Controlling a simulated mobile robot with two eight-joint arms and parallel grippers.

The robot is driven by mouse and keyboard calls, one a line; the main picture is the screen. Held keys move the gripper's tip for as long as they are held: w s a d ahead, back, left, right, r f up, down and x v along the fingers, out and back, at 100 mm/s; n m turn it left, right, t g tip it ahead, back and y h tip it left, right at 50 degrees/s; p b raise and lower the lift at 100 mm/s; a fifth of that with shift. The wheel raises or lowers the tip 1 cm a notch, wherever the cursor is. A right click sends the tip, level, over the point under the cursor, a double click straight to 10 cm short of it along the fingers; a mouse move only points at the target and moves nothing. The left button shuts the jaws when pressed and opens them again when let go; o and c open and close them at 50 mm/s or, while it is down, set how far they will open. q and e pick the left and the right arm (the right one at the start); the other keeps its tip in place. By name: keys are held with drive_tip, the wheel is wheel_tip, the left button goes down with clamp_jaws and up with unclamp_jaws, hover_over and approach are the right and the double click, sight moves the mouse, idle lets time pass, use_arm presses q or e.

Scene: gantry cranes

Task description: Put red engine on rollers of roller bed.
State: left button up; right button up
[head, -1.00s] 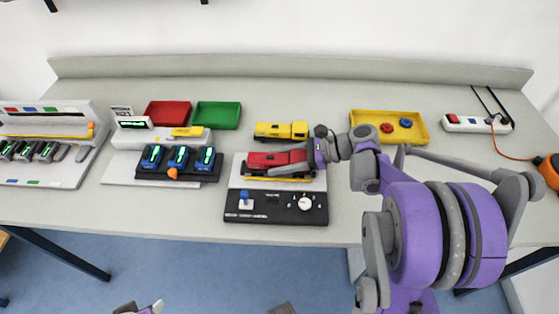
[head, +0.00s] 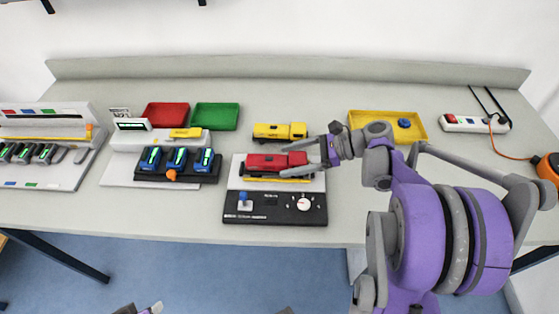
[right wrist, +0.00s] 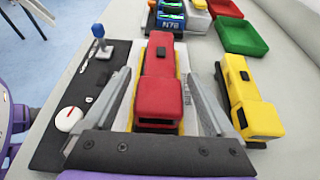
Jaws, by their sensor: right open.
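The red engine (head: 276,163) rests along the top of the roller bed (head: 240,180), a white unit with a black control panel in front. In the right wrist view the red engine (right wrist: 159,85) lies lengthwise between the open fingers of my right gripper (right wrist: 157,95), with a gap on each side. In the head view my right gripper (head: 322,152) is at the right end of the engine. The rollers under the engine are hidden.
A yellow engine (head: 279,131) stands just behind the roller bed. Red (head: 167,115) and green (head: 215,116) trays are at the back left, a yellow tray (head: 372,113) at the back right. A battery charger (head: 150,171) stands left of the bed.

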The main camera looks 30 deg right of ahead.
drive_tip(key=v, duration=0.8)
drive_tip(key=shift+s+d+r, duration=0.1)
idle(1.0)
